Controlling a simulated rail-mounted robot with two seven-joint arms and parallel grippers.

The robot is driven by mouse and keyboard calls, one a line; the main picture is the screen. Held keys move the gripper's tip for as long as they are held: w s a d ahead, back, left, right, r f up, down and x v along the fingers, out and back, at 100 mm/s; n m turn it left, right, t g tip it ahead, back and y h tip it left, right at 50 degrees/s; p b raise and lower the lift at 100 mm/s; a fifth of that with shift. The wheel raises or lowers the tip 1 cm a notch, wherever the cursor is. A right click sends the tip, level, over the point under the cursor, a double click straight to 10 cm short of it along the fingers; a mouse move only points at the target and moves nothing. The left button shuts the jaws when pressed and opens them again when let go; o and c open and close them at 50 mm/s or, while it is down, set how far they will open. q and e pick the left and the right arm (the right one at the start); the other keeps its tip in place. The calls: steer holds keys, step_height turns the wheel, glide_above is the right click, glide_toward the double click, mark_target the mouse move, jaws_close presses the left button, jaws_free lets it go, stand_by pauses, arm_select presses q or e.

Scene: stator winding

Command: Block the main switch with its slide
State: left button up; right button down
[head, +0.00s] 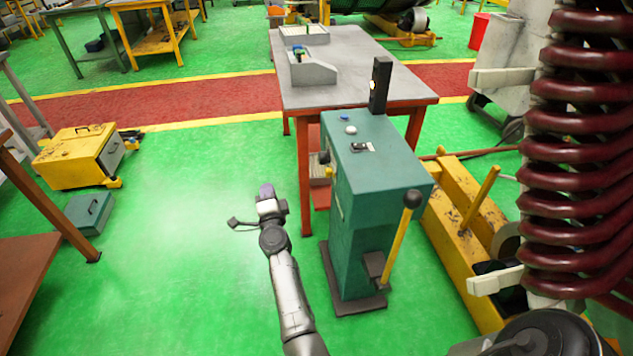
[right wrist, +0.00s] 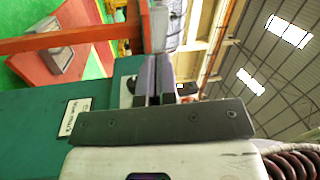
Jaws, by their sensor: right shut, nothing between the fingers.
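The green control cabinet (head: 345,220) stands upright right of centre in the head view. On its left face are a dark knob (head: 324,157), which looks like the main switch, and a small yellow part (head: 328,172). I cannot make out the slide. My right gripper (head: 265,190) is in front of that face, apart from it, shut and empty. In the right wrist view its fingers (right wrist: 158,80) are together, with the green cabinet (right wrist: 40,115) and its label plate (right wrist: 75,117) at left. A dark part (right wrist: 129,84) shows partly hidden beside the fingers. My left gripper is out of view.
A lever with a black ball (head: 411,198) rises at the cabinet's front right. A grey-topped workbench (head: 360,75) stands behind it. A yellow machine (head: 450,220) is close on the right. Green floor (head: 180,220) is free at left, before a yellow box (head: 75,160).

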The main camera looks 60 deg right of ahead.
steer(key=s+d+f+m+g+h, duration=0.2)
steer(key=s+m+g, duration=0.3)
steer(key=g, duration=0.2)
steer(key=s+d+f+m+g+h, duration=0.2)
steer(key=s+m+g, duration=0.3)
steer(key=m+g, duration=0.1)
steer(key=shift+s+f+m+g+h, duration=0.3)
steer(key=shift+s+g+h, duration=0.1)
steer(key=shift+g, duration=0.5)
steer(key=shift+d, duration=0.1)
steer(key=b, duration=0.3)
glide_toward(330, 174)
steer(key=s+d, duration=0.3)
steer(key=shift+w+d+f+b, duration=0.2)
steer(key=shift+w+d+b, duration=0.6)
steer(key=shift+d, duration=0.45)
steer(key=shift+w+d+r, duration=0.15)
steer(key=shift+w+d, duration=0.35)
steer(key=shift+w, duration=0.15)
